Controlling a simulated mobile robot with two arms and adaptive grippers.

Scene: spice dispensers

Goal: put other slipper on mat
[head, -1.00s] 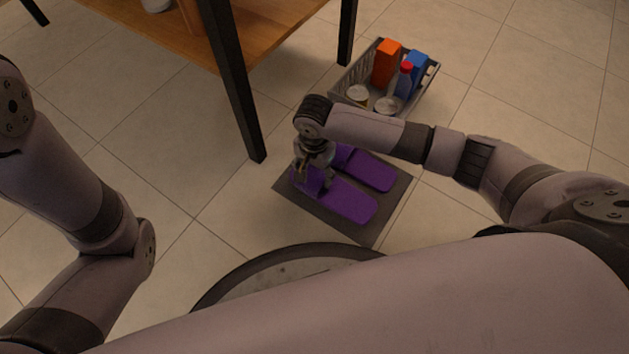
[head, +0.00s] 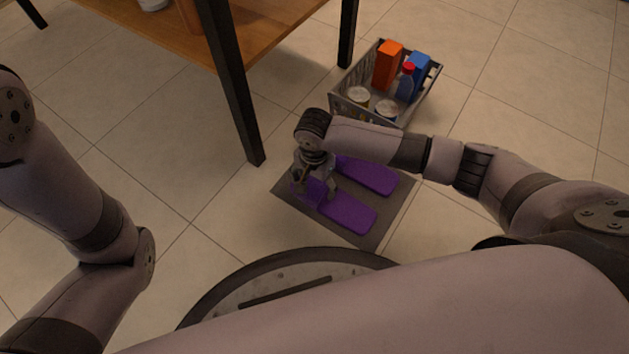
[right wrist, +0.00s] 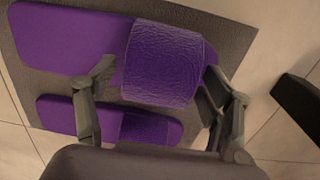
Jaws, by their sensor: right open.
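Two purple slippers lie side by side on a dark grey mat on the floor. The near slipper (head: 348,212) and the far slipper (head: 368,177) both rest within the mat (head: 384,222). My right gripper (head: 317,186) is low over the strap end of the near slipper and partly hides it. In the right wrist view, the open fingers (right wrist: 160,78) stand on either side of the near slipper's wide strap (right wrist: 163,62). I cannot tell whether they touch it. The far slipper (right wrist: 108,121) shows below, partly behind a finger. My left gripper is out of view.
A grey crate (head: 416,112) with an orange box, a blue box, a bottle and cans stands just beyond the mat. A wooden table (head: 278,38) with a black leg (head: 236,100) is close on the left. The tiled floor to the right is clear.

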